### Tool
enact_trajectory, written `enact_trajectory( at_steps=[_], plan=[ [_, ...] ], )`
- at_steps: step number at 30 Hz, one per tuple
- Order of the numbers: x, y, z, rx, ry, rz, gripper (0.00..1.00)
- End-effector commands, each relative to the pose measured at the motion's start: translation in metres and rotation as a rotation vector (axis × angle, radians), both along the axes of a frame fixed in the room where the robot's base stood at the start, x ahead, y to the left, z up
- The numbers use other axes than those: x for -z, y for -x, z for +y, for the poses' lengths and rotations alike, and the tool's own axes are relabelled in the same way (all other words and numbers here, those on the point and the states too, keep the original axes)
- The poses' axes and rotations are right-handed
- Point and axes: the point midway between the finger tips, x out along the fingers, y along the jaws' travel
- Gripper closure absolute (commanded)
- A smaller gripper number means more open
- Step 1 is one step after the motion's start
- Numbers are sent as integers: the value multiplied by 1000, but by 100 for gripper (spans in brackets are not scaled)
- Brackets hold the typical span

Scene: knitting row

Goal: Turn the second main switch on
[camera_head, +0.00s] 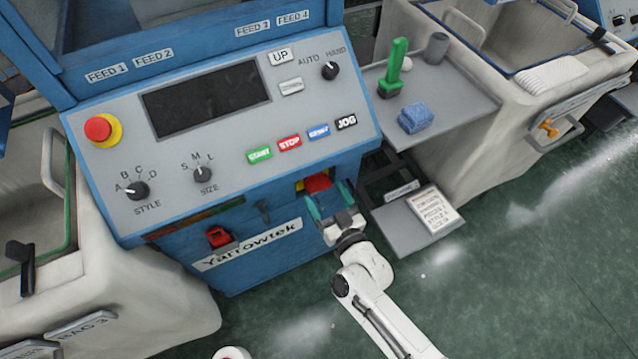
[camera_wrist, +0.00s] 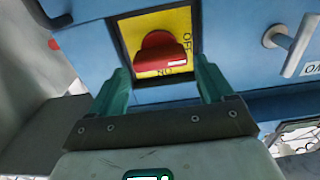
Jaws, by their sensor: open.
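The main switch in front of me is a red rotary knob on a yellow plate (camera_head: 318,183) on the blue machine front. In the wrist view the red knob (camera_wrist: 160,52) stands near the middle of its yellow plate (camera_wrist: 140,24). OFF is printed at the plate's right and ON below. The knob's grip bar lies roughly crosswise, with a white mark near its right end, on the OFF side. My gripper (camera_head: 327,198) has green fingers and is open. In the wrist view its fingertips (camera_wrist: 161,74) are on either side of the knob, apart from it.
A metal handle (camera_wrist: 290,42) sticks out right of the switch in the wrist view. A red fitting (camera_head: 219,237) is lower left on the machine. The sloped control panel (camera_head: 225,125) overhangs above. A grey shelf (camera_head: 405,228) with a paper stands right of my gripper.

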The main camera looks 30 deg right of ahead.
Motion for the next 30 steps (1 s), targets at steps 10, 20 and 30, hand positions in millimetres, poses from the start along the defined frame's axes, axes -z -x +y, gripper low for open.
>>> enact_trajectory(
  at_steps=[10, 20, 30],
  plan=[
    [0, -39, 1, -1, 1, 0, 19],
    [0, -41, 0, -1, 0, 1, 20],
    [0, -40, 0, -1, 0, 1, 53]
  ],
)
